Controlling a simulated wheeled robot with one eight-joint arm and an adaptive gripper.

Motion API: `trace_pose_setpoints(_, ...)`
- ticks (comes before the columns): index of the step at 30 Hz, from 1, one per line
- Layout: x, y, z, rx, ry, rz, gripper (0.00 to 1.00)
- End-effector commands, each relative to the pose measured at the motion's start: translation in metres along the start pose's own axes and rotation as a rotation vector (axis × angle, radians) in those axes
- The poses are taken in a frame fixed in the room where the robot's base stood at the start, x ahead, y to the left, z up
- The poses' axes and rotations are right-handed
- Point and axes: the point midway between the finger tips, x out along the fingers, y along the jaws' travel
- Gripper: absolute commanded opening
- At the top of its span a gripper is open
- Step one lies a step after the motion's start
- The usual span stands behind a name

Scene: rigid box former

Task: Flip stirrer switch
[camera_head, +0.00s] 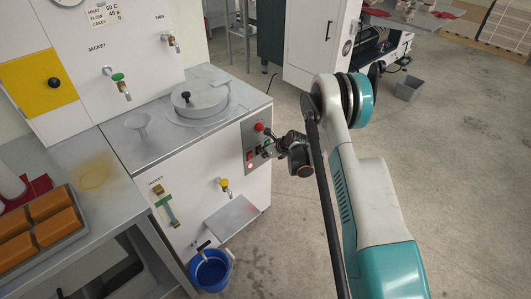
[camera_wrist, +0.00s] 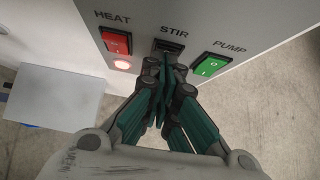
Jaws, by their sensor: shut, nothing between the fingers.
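The control panel (camera_head: 256,139) is on the front right of the white machine, with a round red button (camera_head: 259,127) near its top. In the wrist view the stirrer switch (camera_wrist: 167,45) is a dark rocker under the label STIR. My gripper (camera_wrist: 164,58) is shut and empty, its fingertips at the lower part of this switch and hiding much of it. I cannot tell whether they touch it or which way it is set. In the head view my gripper (camera_head: 268,150) reaches the panel from the right.
A red HEAT switch (camera_wrist: 117,42) with a lit red lamp (camera_wrist: 122,65) is left of STIR. A green PUMP switch (camera_wrist: 211,67) is close on the right. A grey shelf (camera_head: 231,218) and blue bucket (camera_head: 210,270) are below. Open floor lies to the right.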

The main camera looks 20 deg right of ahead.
Motion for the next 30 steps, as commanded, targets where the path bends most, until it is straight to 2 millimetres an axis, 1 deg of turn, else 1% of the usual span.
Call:
trace_pose_setpoints(7,0.000,0.000,-0.001,0.002,-0.006,-0.001,0.00)
trace_pose_setpoints(19,-0.011,0.000,0.009,0.002,-0.006,-0.001,0.00)
trace_pose_setpoints(30,-0.011,-0.001,0.009,0.002,-0.006,-0.001,0.00)
